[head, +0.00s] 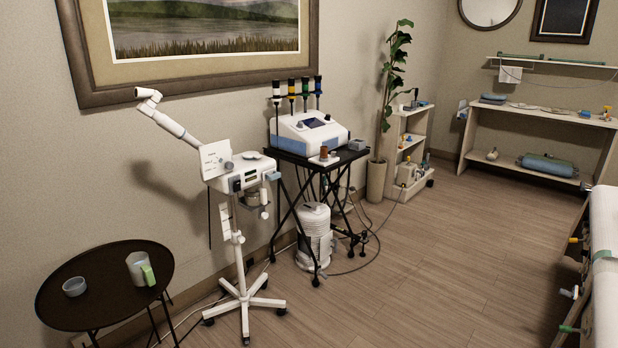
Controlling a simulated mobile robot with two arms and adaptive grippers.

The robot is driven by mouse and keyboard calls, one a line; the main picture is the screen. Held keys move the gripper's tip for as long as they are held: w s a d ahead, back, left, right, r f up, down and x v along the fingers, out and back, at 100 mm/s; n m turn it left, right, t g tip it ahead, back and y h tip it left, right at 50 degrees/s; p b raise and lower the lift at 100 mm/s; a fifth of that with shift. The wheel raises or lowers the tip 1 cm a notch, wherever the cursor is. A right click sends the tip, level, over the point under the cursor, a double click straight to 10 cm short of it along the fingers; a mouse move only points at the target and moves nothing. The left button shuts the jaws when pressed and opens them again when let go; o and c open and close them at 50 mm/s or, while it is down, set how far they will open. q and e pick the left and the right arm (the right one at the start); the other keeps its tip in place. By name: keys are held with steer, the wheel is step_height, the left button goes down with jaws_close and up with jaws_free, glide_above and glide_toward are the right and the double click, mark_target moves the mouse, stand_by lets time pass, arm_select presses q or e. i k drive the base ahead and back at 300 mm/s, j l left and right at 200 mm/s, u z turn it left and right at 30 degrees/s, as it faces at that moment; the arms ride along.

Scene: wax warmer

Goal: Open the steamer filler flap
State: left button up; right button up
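The facial steamer (243,178) stands left of centre in the head view. It is a white box on a pole with a wheeled star base (244,302). A white jointed steam arm (178,127) rises from it to the upper left. A thin white panel (214,158) with small markings stands upright at the left of the box; I cannot tell whether it is the filler flap. A small pale piece (250,155) lies on the box's top. A blue-grey part (272,175) sits at its right side. Neither of my grippers is in view.
A dark round table (105,255) with a bowl (74,286) and a green-handled mug (141,269) stands front left. A black cart (310,163) bearing a white machine (309,133) stands right of the steamer. Cables lie around the bases. The wooden floor at centre right is clear.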

mark_target(252, 153)
steer(key=i+l+u, duration=0.3)
steer(key=i+l, duration=0.15)
steer(key=i, duration=0.3)
steer(key=i+l+u, duration=0.25)
steer(key=i+l, duration=0.35)
steer(key=i, duration=0.1)
